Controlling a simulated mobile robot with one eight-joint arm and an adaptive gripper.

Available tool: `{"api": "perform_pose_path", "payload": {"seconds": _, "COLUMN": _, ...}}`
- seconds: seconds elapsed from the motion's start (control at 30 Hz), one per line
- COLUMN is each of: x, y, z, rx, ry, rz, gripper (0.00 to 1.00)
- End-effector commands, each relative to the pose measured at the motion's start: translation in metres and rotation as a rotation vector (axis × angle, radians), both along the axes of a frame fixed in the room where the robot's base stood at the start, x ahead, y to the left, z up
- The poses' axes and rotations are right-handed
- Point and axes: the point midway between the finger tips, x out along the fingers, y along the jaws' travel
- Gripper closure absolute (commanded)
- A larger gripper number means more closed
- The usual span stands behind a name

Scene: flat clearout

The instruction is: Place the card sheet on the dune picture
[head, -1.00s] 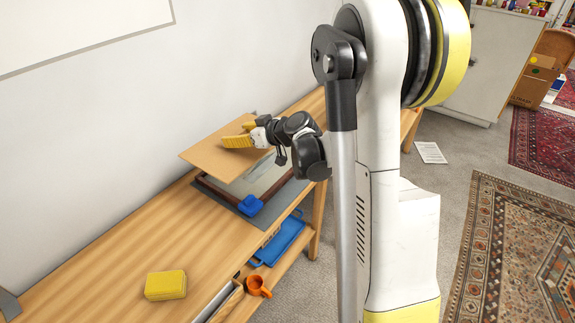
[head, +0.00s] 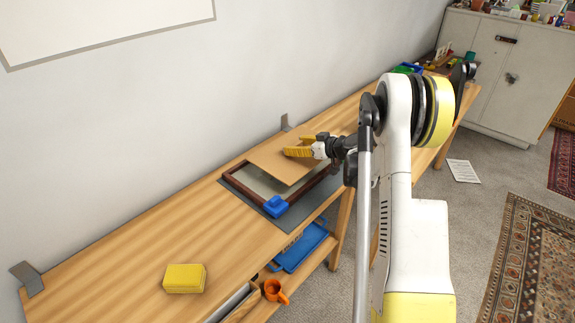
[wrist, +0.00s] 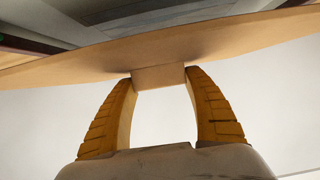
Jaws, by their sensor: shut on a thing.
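The tan card sheet (head: 290,160) is above the framed dune picture in the head view, tilted across it and covering much of it. The picture's dark red-brown frame (head: 236,185) shows at the left and front, with a strip of its pale face (head: 258,183). My gripper (head: 298,148) is shut on the card sheet at its upper right part. In the wrist view the yellow fingers (wrist: 160,78) pinch a small tan block-like part of the card sheet (wrist: 90,60). I cannot tell whether the sheet touches the frame.
A blue object (head: 276,206) sits on the frame's front corner, over a grey mat (head: 285,222). A yellow block (head: 184,279) lies on the wooden bench (head: 130,250). A blue tray (head: 300,247) and orange mug (head: 274,291) are on the lower shelf. The bench's left is mostly clear.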

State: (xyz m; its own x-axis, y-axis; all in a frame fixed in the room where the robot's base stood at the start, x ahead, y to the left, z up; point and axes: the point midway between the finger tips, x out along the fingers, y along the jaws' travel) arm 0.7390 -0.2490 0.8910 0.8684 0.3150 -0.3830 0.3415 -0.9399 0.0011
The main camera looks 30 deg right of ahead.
Motion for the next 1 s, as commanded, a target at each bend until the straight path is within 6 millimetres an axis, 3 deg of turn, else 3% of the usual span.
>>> {"api": "perform_pose_path", "payload": {"seconds": 0.03, "x": 0.003, "y": 0.011, "z": -0.010, "rx": 0.000, "ry": 0.000, "rz": 0.003, "gripper": 0.69}}
{"api": "perform_pose_path", "payload": {"seconds": 0.2, "x": 0.010, "y": 0.027, "z": -0.018, "rx": 0.001, "ry": 0.000, "rz": 0.001, "gripper": 0.69}}
{"api": "perform_pose_path", "payload": {"seconds": 0.33, "x": 0.011, "y": 0.029, "z": -0.026, "rx": 0.001, "ry": 0.000, "rz": -0.001, "gripper": 0.69}}
{"api": "perform_pose_path", "payload": {"seconds": 0.57, "x": 0.011, "y": 0.029, "z": -0.060, "rx": 0.001, "ry": 0.000, "rz": -0.001, "gripper": 0.69}}
{"api": "perform_pose_path", "payload": {"seconds": 0.93, "x": 0.011, "y": 0.029, "z": -0.061, "rx": 0.001, "ry": 0.000, "rz": 0.000, "gripper": 0.69}}
{"api": "perform_pose_path", "payload": {"seconds": 0.97, "x": 0.011, "y": 0.029, "z": -0.061, "rx": 0.001, "ry": 0.000, "rz": 0.000, "gripper": 0.30}}
{"api": "perform_pose_path", "payload": {"seconds": 1.0, "x": 0.011, "y": 0.029, "z": -0.061, "rx": 0.001, "ry": 0.000, "rz": 0.000, "gripper": 0.18}}
